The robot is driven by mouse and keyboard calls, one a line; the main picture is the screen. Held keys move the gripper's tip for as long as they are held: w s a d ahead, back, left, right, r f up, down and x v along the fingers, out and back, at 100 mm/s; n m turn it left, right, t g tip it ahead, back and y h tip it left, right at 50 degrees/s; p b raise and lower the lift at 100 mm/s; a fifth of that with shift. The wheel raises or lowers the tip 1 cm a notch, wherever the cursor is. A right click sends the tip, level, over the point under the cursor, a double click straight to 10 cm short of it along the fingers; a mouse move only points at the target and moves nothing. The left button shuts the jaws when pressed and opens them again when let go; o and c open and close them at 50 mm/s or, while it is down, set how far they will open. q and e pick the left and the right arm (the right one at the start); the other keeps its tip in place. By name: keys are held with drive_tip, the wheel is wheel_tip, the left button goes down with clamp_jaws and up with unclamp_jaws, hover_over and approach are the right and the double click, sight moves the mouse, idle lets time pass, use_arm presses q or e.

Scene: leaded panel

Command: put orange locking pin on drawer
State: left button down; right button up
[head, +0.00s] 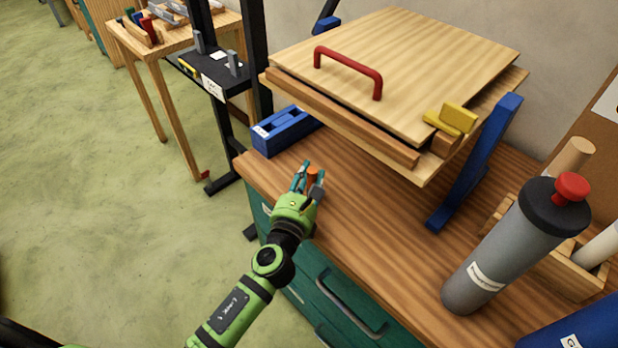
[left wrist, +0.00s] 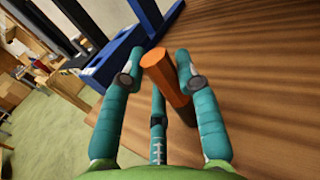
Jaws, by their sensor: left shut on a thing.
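The orange locking pin (left wrist: 163,75) is a short orange cylinder between the teal fingers of my left gripper (left wrist: 160,68) in the left wrist view. In the head view only a bit of the orange pin (head: 313,175) shows between the fingertips. My left gripper (head: 308,180) is shut on it, over the left part of the wooden top of the green drawer cabinet. The green drawer (head: 345,312) front with a grey handle is below the top's edge. Whether the pin touches the wood is hard to tell. My right gripper is not in view.
A blue box-like holder (head: 285,132) stands behind the gripper. A wooden press with a red handle (head: 348,70) and blue supports (head: 475,165) is at the back. A grey bottle with a red knob (head: 500,245) stands at the right. Bare wood lies in between.

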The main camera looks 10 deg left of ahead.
use_arm(q)
drive_tip(key=shift+f, duration=0.1)
drive_tip(key=c, duration=0.9)
unclamp_jaws()
drive_tip(key=s+b, duration=0.2)
drive_tip(key=s, duration=1)
drive_tip(key=shift+a, duration=0.4)
